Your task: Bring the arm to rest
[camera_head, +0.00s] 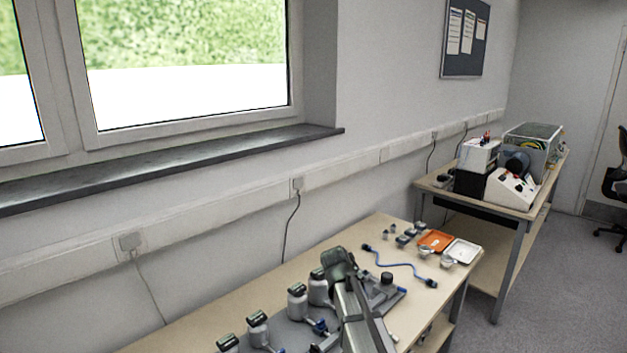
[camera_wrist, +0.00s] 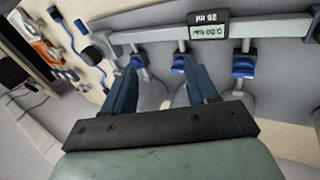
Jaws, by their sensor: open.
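My gripper (camera_wrist: 160,78) shows in the wrist view as two blue fingers reaching out from a dark bar. The fingers stand apart with nothing held between them. Beyond the fingertips is a grey rail (camera_wrist: 270,28) with blue fittings (camera_wrist: 243,64) and a small digital display (camera_wrist: 207,31), which appears upside down. In the head view my arm (camera_head: 358,315) reaches up from the bottom edge over the workbench (camera_head: 205,320). The gripper's fingers cannot be made out there. I cannot tell whether the fingers touch any fitting.
Several grey canisters (camera_head: 297,302) stand on the bench close left of my arm. To the right lie a blue cable (camera_head: 402,266), an orange tray (camera_head: 435,240) and a white tray (camera_head: 462,251). A second table (camera_head: 525,211) with instruments stands farther back. A wall with a window is behind.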

